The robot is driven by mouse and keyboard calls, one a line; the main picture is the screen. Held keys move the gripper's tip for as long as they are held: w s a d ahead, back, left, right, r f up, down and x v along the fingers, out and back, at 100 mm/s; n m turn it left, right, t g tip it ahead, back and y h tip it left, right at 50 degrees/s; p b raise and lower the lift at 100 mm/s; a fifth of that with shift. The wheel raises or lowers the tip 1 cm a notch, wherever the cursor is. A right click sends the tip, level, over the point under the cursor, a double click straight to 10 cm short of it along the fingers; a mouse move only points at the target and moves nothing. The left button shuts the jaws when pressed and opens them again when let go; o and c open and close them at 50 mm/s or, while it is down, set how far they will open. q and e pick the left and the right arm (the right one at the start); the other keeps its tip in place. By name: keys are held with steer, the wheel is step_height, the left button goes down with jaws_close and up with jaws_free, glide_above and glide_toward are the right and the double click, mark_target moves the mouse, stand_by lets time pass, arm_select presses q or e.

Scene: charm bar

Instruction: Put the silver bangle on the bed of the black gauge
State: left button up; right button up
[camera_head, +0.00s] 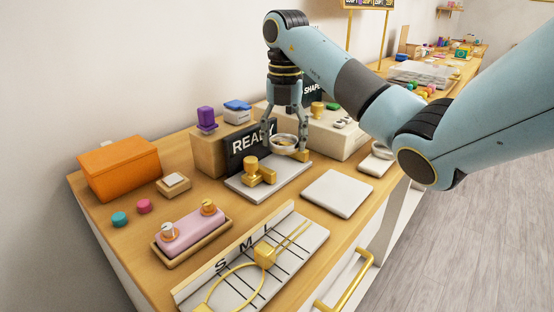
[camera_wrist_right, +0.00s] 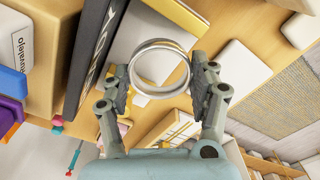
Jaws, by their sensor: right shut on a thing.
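The silver bangle (camera_head: 284,150) is a plain ring, held by my right gripper (camera_head: 284,138). In the wrist view the bangle (camera_wrist_right: 160,91) sits between the two fingers of my right gripper (camera_wrist_right: 164,78), which is shut on it. The black gauge (camera_head: 247,142) has an upright black panel with white lettering and a flat grey bed (camera_head: 284,180) with gold fittings on it. The bangle appears above the back right part of the bed, near a gold block (camera_head: 301,155). The gripper hides part of the panel. My left gripper is not in view.
A white pad (camera_head: 338,194) lies right of the gauge, and a white S-M-L board (camera_head: 290,240) with gold pieces is in front. A pink block (camera_head: 190,229) in a wooden tray and an orange box (camera_head: 119,168) stand left. A pale riser (camera_head: 330,135) is behind.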

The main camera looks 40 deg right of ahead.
mark_target(278, 166)
steer(key=shift+w+a+f, duration=0.3)
steer(key=shift+w+f, duration=0.25)
steer(key=shift+w, duration=0.05)
step_height(278, 166, down, 3)
steer(key=shift+f, duration=0.35)
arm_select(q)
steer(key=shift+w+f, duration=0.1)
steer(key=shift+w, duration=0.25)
arm_select(e)
steer(key=shift+f, duration=0.2)
steer(key=o, duration=1)
steer(key=shift+c, duration=0.2)
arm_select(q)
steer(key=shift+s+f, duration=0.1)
